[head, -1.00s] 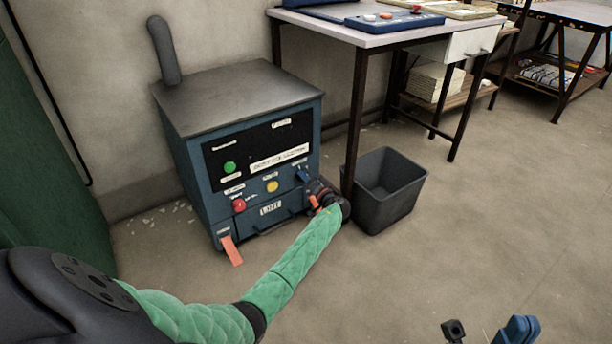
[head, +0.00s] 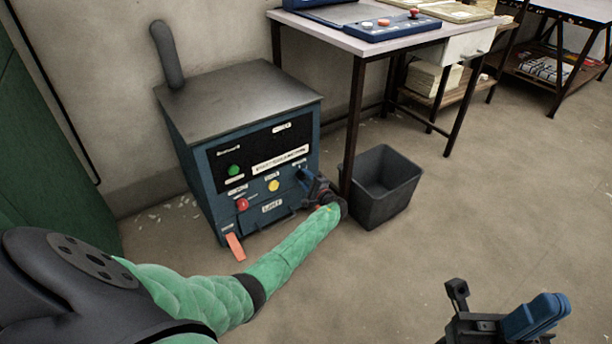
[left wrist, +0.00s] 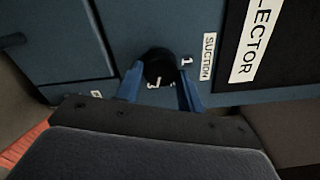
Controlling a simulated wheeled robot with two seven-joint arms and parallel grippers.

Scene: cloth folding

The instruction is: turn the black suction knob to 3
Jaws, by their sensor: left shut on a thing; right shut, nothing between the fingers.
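The black suction knob (left wrist: 158,68) is on the blue front panel of the cabinet, near the SUCTION label (left wrist: 209,56). The marks 1 and 3 show beside it in the left wrist view. In the head view the gripper hides the knob. My right gripper (head: 503,322) is shut and empty at the lower right, over the floor.
A dark bin (head: 382,200) stands right of my left gripper, near a table (head: 350,40). Floor at right is open.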

